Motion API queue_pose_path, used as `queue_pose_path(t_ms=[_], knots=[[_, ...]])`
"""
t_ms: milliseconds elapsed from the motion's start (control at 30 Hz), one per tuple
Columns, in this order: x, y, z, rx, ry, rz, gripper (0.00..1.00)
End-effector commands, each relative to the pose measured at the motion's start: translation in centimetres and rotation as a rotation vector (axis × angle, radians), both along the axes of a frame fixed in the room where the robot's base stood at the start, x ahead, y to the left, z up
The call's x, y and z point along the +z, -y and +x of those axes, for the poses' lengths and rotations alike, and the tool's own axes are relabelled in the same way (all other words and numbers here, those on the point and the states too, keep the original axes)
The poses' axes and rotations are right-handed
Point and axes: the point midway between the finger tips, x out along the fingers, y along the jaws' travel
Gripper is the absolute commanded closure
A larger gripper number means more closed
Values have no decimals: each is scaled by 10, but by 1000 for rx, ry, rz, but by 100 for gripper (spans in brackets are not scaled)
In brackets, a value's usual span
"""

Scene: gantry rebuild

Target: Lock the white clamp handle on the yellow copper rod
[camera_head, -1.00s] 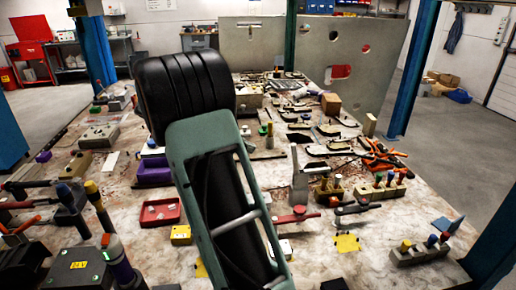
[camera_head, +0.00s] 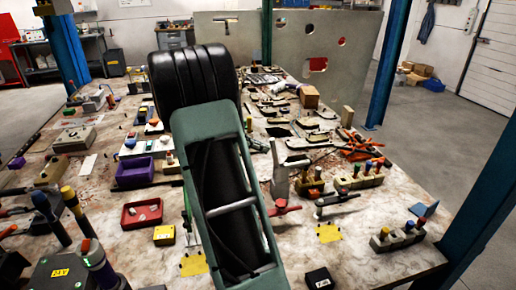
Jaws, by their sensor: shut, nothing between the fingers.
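My arm's green and black links cover the middle of the view over the workbench (camera_head: 400,265). My gripper is not visible.
A red tray (camera_head: 130,222) and a purple bin (camera_head: 133,178) lie left of my arm. Blocks with coloured pegs (camera_head: 397,240) stand at the right, near a blue post (camera_head: 485,235). A black box (camera_head: 320,279) is at the front. Bare bench shows at the front right.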

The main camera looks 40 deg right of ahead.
Motion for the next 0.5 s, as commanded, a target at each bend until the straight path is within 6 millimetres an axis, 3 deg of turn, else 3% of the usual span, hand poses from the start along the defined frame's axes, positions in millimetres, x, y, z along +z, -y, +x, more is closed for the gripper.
queue_pose_path(t_ms=[500], knots=[[14, 12, -7, -4, 60, 111, 100]])
